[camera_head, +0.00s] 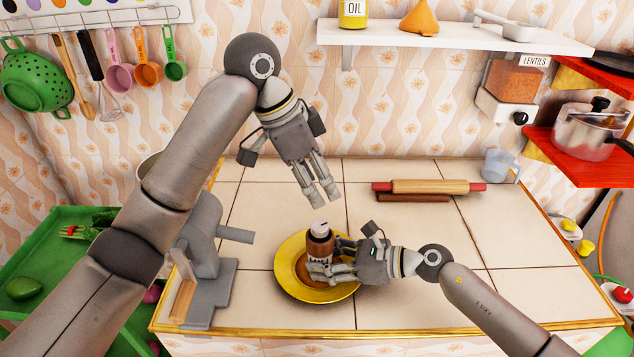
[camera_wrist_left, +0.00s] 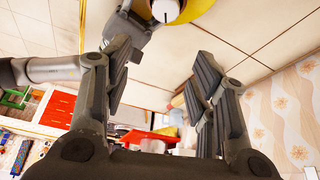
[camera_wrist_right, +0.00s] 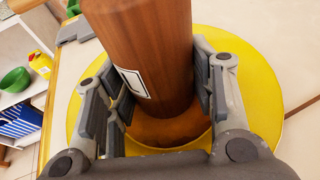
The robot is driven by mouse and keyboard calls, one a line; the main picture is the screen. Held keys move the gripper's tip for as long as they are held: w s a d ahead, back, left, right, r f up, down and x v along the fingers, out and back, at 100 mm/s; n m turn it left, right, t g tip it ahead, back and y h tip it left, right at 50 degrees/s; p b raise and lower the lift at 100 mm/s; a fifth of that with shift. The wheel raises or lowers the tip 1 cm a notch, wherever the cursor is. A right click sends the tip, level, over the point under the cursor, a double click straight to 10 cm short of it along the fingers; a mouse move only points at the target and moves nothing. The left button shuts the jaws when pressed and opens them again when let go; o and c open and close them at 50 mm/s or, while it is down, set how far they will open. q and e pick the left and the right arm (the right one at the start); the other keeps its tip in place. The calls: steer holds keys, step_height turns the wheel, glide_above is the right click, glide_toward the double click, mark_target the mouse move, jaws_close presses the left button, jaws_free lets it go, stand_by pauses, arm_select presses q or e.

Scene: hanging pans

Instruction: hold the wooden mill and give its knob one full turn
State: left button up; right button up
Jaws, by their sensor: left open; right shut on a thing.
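The wooden mill (camera_head: 321,246) stands upright on a yellow plate (camera_head: 290,287) on the tiled counter. It is brown with a pale knob (camera_head: 319,228) on top that bears a dark mark. My right gripper (camera_head: 325,268) is shut around the mill's lower body. In the right wrist view the fingers flank the brown wood of the mill (camera_wrist_right: 145,60), which has a white label. My left gripper (camera_head: 329,199) is open and empty, above and behind the mill, apart from the knob. The knob also shows at the top of the left wrist view (camera_wrist_left: 165,11).
A grey device (camera_head: 205,250) with a side arm stands left of the plate. A shelf (camera_head: 450,38) hangs above. The counter right of the plate is free beyond my arm.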

arm_select(q)
steer(key=n+t+y, duration=0.3)
steer(key=n, duration=0.9)
glide_toward(320, 226)
steer(key=x, duration=0.8)
steer(key=shift+f, duration=0.3)
steer(key=shift+c, duration=0.2)
steer(key=c, duration=1)
